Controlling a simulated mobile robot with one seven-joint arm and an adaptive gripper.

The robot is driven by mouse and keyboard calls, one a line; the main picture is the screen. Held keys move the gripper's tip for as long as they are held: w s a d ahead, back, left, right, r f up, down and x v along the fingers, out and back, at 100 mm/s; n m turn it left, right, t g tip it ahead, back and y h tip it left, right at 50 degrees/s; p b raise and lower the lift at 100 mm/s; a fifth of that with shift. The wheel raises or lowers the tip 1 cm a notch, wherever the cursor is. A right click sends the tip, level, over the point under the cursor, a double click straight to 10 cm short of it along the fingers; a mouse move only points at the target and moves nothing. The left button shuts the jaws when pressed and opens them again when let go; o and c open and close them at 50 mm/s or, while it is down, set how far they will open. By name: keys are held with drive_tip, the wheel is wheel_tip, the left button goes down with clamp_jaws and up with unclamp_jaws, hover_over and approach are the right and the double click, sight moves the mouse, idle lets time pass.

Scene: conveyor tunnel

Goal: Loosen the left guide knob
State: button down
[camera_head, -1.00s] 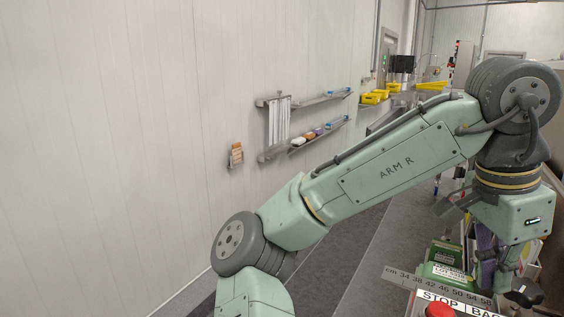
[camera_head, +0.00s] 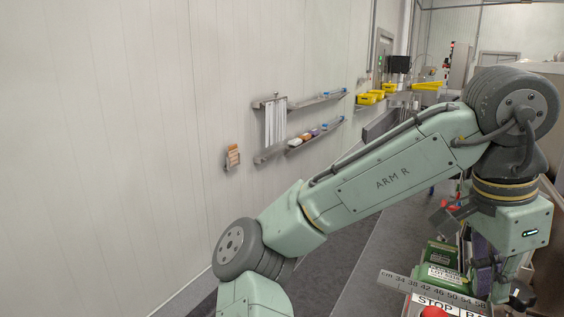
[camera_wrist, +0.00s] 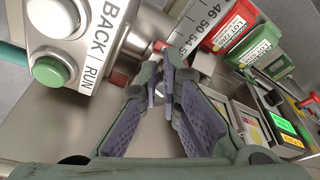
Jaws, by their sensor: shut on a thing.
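My gripper (camera_wrist: 158,92) points down at the conveyor side, with its purple-padded fingers brought close together beside the end of the centimetre scale (camera_wrist: 203,22). It is shut on the left guide knob, which the fingers mostly hide in the wrist view. In the head view my gripper (camera_head: 497,285) is low at the right, partly behind my forearm end. A black knob (camera_head: 522,294) shows right beside the fingertips there. I cannot tell how far it is turned.
A control box carries a STOP / BACK / RUN label (camera_wrist: 106,30), a green button (camera_wrist: 50,71) and a red button (camera_head: 434,312). Red (camera_wrist: 228,24) and green (camera_wrist: 262,48) lot boxes sit close by the scale.

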drive_tip(key=shift+s+a+f, duration=0.2)
drive_tip(key=shift+s+f, duration=0.05)
drive_tip(key=shift+f, duration=0.05)
wheel_tip(320, 180, up, 6)
drive_tip(key=shift+w+r, duration=0.15)
drive_tip(key=shift+w, duration=0.05)
idle(0.4)
